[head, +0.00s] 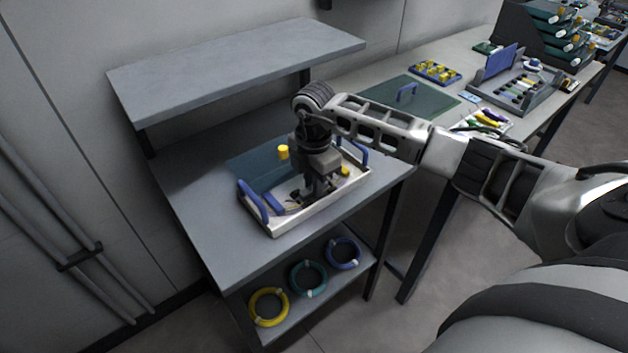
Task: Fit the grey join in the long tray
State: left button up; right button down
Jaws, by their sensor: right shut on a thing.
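A long pale tray (277,227) with blue end handles stands on the grey bench at the left. My right gripper (309,198) points down inside it, low over the middle of its floor. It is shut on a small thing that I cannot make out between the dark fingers. I cannot pick out the grey join for sure. A blue piece (279,209) lies in the tray to the left of the fingers. My gripper and wrist hide much of the tray's middle. My left gripper is out of view.
A raised shelf (235,68) overhangs the bench behind my wrist. A yellow cylinder (283,152) stands near the tray's back. Coiled cables (308,278) lie on the lower shelf. A green mat (408,97) and a grey rack (515,90) are on the bench further right.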

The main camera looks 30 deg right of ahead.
jog(key=c, duration=1.4)
grip_release()
jog(key=shift+f, duration=0.1)
notch_tip(320, 180, up, 12)
jog(key=shift+r+b, duration=0.2)
jog(key=shift+b, duration=0.15)
